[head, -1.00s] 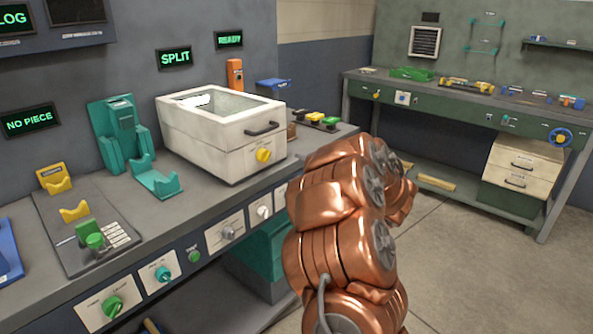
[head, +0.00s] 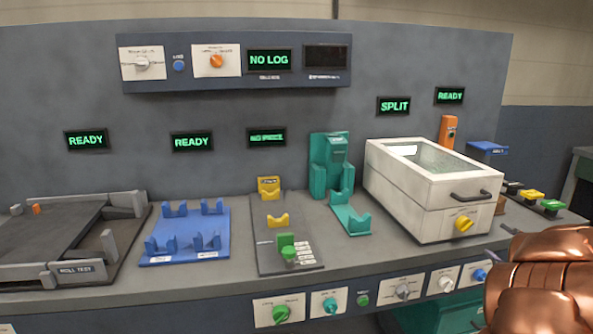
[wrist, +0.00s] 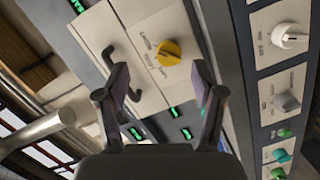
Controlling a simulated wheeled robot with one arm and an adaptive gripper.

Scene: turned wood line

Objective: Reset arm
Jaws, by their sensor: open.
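My gripper (wrist: 162,92) shows in the wrist view with its two fingers spread apart and nothing between them. Beyond the fingers are the white box's front with a yellow knob (wrist: 169,52) and a dark handle (wrist: 115,62); I cannot tell the exact distance. My copper-coloured arm (head: 540,280) fills the lower right corner of the head view.
The bench holds a roll test plate (head: 75,269), a blue cradle tray (head: 185,250), a grey fixture plate (head: 265,210), a teal stand (head: 330,165) and the white lidded box (head: 400,190). Knobs line the front panel (head: 245,312). Displays hang on the wall (head: 60,60).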

